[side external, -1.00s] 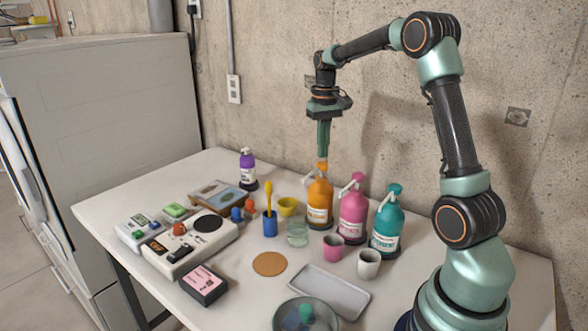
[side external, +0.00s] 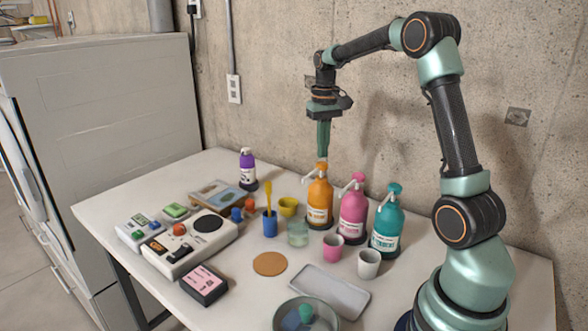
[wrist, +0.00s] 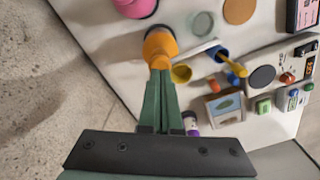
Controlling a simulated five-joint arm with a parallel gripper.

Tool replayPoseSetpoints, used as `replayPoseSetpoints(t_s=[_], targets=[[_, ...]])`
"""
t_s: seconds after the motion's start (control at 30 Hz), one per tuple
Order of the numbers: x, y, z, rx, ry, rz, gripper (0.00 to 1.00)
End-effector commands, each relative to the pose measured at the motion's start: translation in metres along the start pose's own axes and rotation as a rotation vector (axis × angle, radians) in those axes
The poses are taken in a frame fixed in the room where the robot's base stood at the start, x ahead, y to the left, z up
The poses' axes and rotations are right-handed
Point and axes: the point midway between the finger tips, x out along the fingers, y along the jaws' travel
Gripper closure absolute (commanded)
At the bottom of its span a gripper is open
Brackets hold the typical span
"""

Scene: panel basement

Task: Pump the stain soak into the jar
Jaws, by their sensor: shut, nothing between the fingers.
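My gripper (side external: 322,157) is shut and empty, pointing straight down over the orange pump bottle (side external: 319,204). Its fingertips are at the pump head, touching it or just above; I cannot tell which. In the wrist view, the shut fingers (wrist: 160,75) end at the orange bottle's top (wrist: 160,48). A clear glass jar (side external: 298,234) stands in front and to the left of that bottle, and also shows in the wrist view (wrist: 203,24). A pink pump bottle (side external: 353,212) and a teal one (side external: 387,225) stand to the right.
A pink cup (side external: 333,246), a white cup (side external: 368,263) and a yellow bowl (side external: 287,207) stand near the bottles. A blue cup (side external: 270,226), a cork disc (side external: 270,263), a grey tray (side external: 328,290) and a white device (side external: 190,250) are further forward. The concrete wall is behind.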

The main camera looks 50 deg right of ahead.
Motion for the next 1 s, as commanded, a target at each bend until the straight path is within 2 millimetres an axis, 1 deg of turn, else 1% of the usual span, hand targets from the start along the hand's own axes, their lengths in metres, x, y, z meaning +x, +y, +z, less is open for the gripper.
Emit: replayPoseSetpoints(t_s=[0.33, 1.0], targets=[[0.001, 0.0, 0.0, 0.0, 0.0, 0.0, 1.0], [0.023, 0.0, 0.0, 0.0, -0.002, 0.0, 1.0]])
